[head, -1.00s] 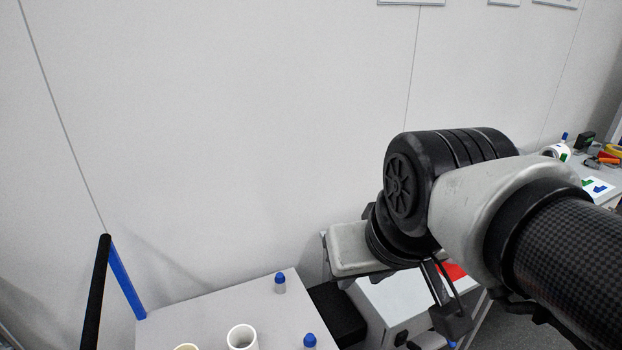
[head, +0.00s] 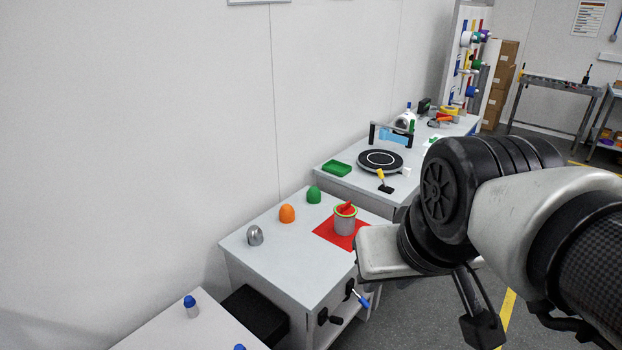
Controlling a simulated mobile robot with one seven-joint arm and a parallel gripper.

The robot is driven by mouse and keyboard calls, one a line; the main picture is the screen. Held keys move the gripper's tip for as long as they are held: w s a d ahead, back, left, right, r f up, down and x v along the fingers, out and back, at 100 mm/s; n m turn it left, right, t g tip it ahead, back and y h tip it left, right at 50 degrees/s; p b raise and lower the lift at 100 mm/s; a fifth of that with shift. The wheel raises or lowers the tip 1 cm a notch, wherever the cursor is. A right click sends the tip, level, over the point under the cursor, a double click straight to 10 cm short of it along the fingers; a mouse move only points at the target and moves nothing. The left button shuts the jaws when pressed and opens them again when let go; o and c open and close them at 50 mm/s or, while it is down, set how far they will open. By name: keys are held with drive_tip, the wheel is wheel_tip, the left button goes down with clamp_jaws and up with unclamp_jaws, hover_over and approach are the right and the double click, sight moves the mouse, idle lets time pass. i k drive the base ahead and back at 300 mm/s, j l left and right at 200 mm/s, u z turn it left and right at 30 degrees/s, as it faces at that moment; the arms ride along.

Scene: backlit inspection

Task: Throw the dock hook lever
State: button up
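A small lever with a blue grip (head: 361,299) sticks out from the front side of the middle bench, on a black mount. I take it to be the dock hook lever, but no label shows. A black knob or handle (head: 330,318) sits beside it, to the left. My arm comes in from the right side of the head view. Dark parts of my gripper (head: 481,322) hang below the wrist, to the right of the lever and apart from it in the picture. Whether its fingers are open or shut does not show.
The middle bench (head: 265,265) carries silver, orange (head: 287,213) and green domes, and a grey cup (head: 345,222) on a red mat. Behind it, another bench holds a round black turntable (head: 381,160) and a green tray (head: 336,169). Grey floor is open at right.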

sight(333, 320)
drive_tip(key=l+u, duration=0.25)
drive_tip(key=l, duration=0.15)
drive_tip(key=l+u, duration=0.25)
drive_tip(key=l, duration=0.15)
drive_tip(key=k, duration=0.45)
drive_tip(key=i+l+u, duration=0.2)
drive_tip(key=l, duration=0.15)
drive_tip(key=i+l+u, duration=0.15)
drive_tip(key=l+u, duration=0.15)
drive_tip(key=l, duration=0.25)
drive_tip(key=i+l+z, duration=0.4)
drive_tip(key=i+z, duration=0.15)
drive_tip(key=i, duration=0.1)
